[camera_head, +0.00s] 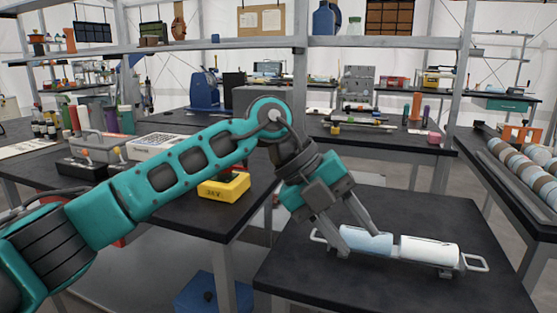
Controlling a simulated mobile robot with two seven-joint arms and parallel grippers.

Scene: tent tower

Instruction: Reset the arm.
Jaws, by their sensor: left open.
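My left arm comes in from the left and reaches across to the right. My left gripper (362,243) points down at a blue and white cylinder (430,250) that lies on a metal rack with loop handles. Its fingers are open and sit at the blue left part of the cylinder. I cannot tell whether they touch it. The rack stands on a black table (320,289). My right gripper is not in view.
A yellow box (224,187) sits on the dark bench to the left, under my forearm. A bench with striped rolls (527,168) stands at the right. Metal shelving posts rise behind. The black table's front part is bare. A blue box (207,293) is on the floor.

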